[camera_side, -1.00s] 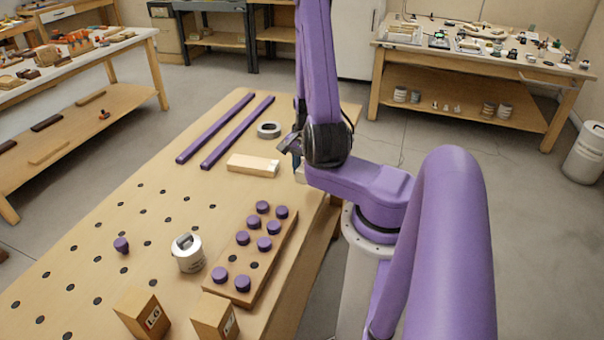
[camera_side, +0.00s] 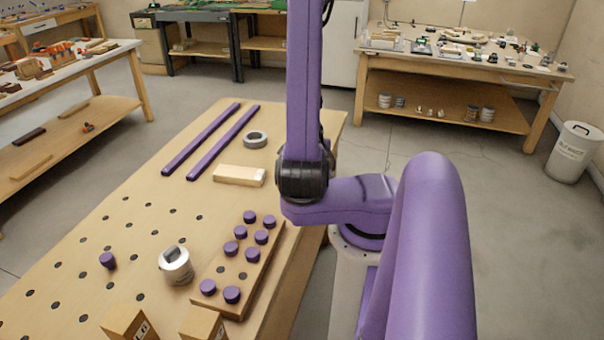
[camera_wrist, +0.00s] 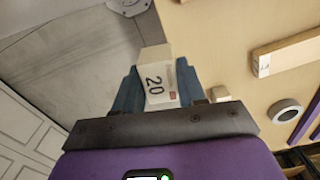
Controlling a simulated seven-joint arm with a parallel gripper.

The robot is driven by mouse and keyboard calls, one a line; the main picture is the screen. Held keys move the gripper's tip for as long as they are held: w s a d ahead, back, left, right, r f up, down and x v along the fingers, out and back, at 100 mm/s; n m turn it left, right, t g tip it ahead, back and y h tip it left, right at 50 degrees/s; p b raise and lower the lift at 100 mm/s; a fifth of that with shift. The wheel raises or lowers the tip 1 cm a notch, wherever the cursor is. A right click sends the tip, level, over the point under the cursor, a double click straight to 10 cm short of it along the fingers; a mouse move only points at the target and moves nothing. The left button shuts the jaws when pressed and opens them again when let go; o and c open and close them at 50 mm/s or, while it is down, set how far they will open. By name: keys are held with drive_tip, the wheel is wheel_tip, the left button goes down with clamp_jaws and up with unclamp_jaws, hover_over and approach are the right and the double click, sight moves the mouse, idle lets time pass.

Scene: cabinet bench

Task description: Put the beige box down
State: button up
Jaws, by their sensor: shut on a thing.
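My gripper (camera_wrist: 157,82) shows in the wrist view with its two blue-grey fingers shut on a beige box (camera_wrist: 155,66). The box has a dark "20" and a small red mark on its face. One finger is on each side of it. Below the box are the grey floor and the edge of the wooden bench, and I cannot tell how high it is held. In the side view the gripper and the beige box are hidden behind my arm.
A wooden block (camera_side: 238,175) with a pale end and a grey ring (camera_side: 255,139) lie on the bench, near two purple rails (camera_side: 222,143). A pegboard with purple knobs (camera_side: 262,237), a white canister (camera_side: 175,266) and two labelled blocks (camera_side: 128,322) stand nearer. Bench room beside the rails is clear.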

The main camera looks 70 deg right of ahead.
drive_tip(key=w+d+r+n, duration=0.1)
drive_tip(key=w+d+r, duration=0.1)
drive_tip(key=w, duration=0.5)
drive_tip(key=w+d+r+n, duration=0.1)
drive_tip(key=w+d+r, duration=0.15)
drive_tip(key=w, duration=0.45)
hover_over(239, 172)
wheel_tip(239, 172, down, 9)
drive_tip(key=shift+s+f, duration=0.1)
drive_tip(key=shift+f, duration=0.25)
drive_tip(key=shift+w+d+f, duration=0.1)
drive_tip(key=shift+w+f, duration=0.1)
drive_tip(key=shift+f, duration=1.35)
drive_tip(key=shift+f, duration=0.15)
drive_tip(key=o, duration=1.1)
